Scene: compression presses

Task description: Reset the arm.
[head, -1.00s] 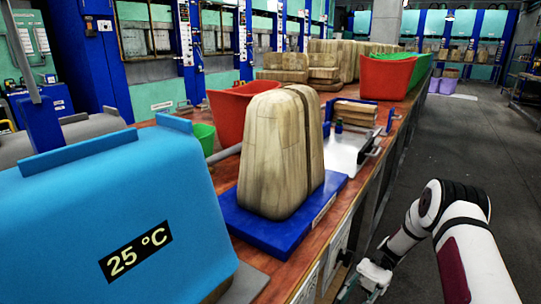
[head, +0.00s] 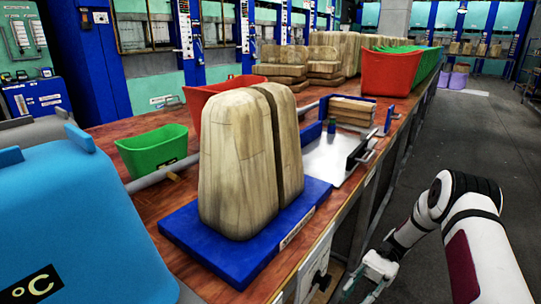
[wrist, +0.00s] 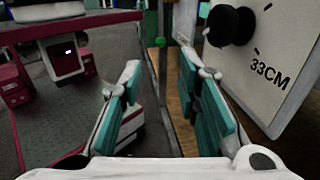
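My arm reaches in from the right edge of the head view and bends down beside the bench. My gripper (head: 372,277) is low, over the floor next to the bench's front side, partly cut by the bottom edge. In the wrist view my gripper (wrist: 165,105) shows its two teal-padded fingers spread apart with nothing between them. A white panel (wrist: 275,60) marked 33CM with a black knob stands close to the right finger.
The wooden bench (head: 135,205) holds a blue base (head: 235,258) with a wooden block (head: 240,165), a green bin (head: 153,149), red bins and a light blue cover (head: 70,230). The floor (head: 470,140) to the right is clear.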

